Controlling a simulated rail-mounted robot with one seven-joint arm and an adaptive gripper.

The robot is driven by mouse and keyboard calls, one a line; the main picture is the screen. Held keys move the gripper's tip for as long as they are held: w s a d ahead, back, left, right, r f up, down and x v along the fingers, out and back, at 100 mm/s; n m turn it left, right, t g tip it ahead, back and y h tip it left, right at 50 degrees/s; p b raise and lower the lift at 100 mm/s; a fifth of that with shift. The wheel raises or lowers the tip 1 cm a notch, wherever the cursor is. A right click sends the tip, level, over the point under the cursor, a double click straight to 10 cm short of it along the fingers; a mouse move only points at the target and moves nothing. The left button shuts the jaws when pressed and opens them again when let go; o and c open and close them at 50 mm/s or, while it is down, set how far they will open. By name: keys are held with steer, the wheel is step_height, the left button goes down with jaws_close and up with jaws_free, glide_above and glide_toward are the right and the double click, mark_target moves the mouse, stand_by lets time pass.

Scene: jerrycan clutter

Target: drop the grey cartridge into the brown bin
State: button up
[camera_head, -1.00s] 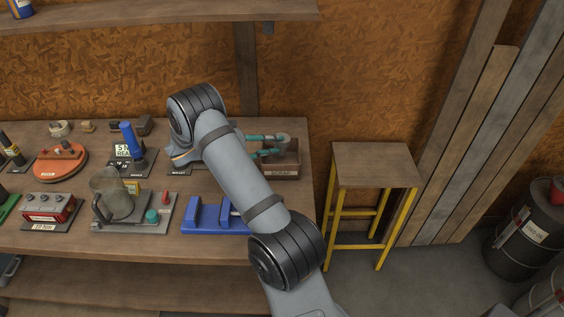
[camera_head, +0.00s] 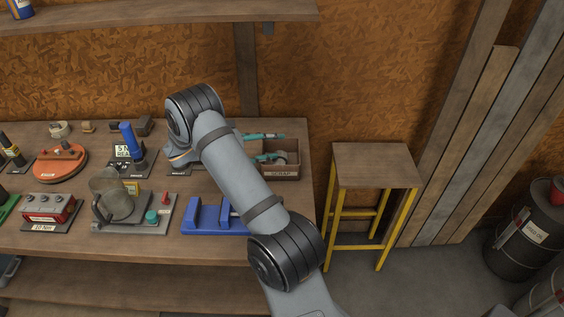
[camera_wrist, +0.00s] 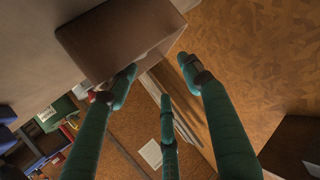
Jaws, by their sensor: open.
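The brown bin (camera_head: 296,171) with a scrap label sits at the right end of the workbench. The grey cartridge (camera_head: 281,158) shows inside the bin's walls in the head view, partly hidden by a finger. My gripper (camera_head: 279,146) is open with its teal fingers spread at the bin, one towards the back and one by the cartridge. In the wrist view my gripper (camera_wrist: 158,82) is open and empty. One fingertip there overlaps the edge of the brown bin (camera_wrist: 110,40). The cartridge cannot be made out in that view.
My arm hides part of the bench left of the bin. A blue cradle (camera_head: 208,218) lies at the front edge, with a jug (camera_head: 115,195) on a grey plate to its left. A yellow-legged stool (camera_head: 375,166) stands right of the bench.

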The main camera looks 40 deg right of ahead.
steer(key=v, duration=1.1)
steer(key=shift+a, duration=0.25)
steer(key=shift+d, duration=0.1)
steer(key=x, duration=1.1)
steer(key=shift+d, duration=0.3)
steer(key=shift+d+r+p, duration=0.15)
steer(key=shift+r+p, duration=0.2)
steer(key=shift+r, duration=2.25)
